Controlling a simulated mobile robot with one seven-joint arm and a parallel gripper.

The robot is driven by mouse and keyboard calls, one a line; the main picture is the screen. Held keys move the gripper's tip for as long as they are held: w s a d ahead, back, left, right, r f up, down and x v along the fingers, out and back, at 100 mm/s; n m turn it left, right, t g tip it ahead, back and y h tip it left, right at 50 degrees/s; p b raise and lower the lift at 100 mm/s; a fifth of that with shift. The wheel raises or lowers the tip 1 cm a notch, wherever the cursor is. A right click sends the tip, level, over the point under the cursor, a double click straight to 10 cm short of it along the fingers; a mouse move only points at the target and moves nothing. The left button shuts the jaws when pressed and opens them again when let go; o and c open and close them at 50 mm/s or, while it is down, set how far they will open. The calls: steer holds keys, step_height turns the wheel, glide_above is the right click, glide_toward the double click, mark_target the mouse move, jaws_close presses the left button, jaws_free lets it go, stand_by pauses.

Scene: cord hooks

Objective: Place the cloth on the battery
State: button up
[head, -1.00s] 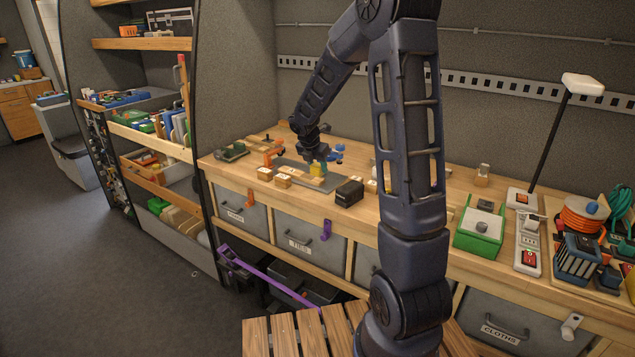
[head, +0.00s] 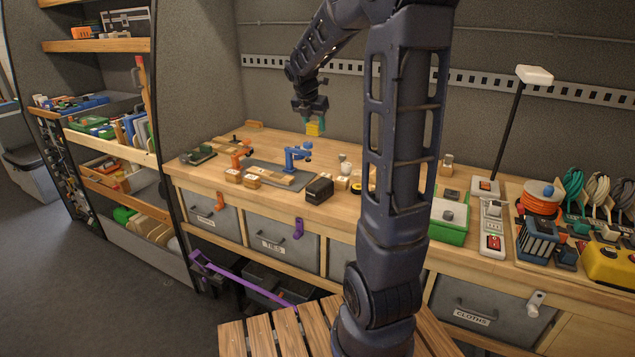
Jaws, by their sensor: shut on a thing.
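My gripper (head: 312,121) is shut on a small yellow folded piece (head: 315,130), which looks like the cloth. It holds the cloth in the air above the back of the workbench, clear of the wood. A black box (head: 319,189) stands on the bench in front of the blue clamp-like tool; it may be the battery, but its details are too small to tell. The cloth is above and well apart from this box.
A grey mat (head: 262,173) carries a blue tool (head: 298,157) and lies beside an orange tool (head: 241,153) and several wooden blocks. A green tray (head: 449,225) and a power strip (head: 490,220) are right of my arm.

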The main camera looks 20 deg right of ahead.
mark_target(322, 181)
steer(key=shift+s+d+r, duration=0.35)
steer(key=shift+d, duration=0.3)
steer(key=shift+s+d+f, duration=0.1)
steer(key=shift+d+f, duration=0.05)
steer(key=shift+d, duration=0.05)
step_height(322, 181, down, 20)
steer(key=shift+r, duration=0.25)
steer(key=shift+f, duration=0.1)
steer(key=o, duration=1)
steer(key=shift+c, duration=0.2)
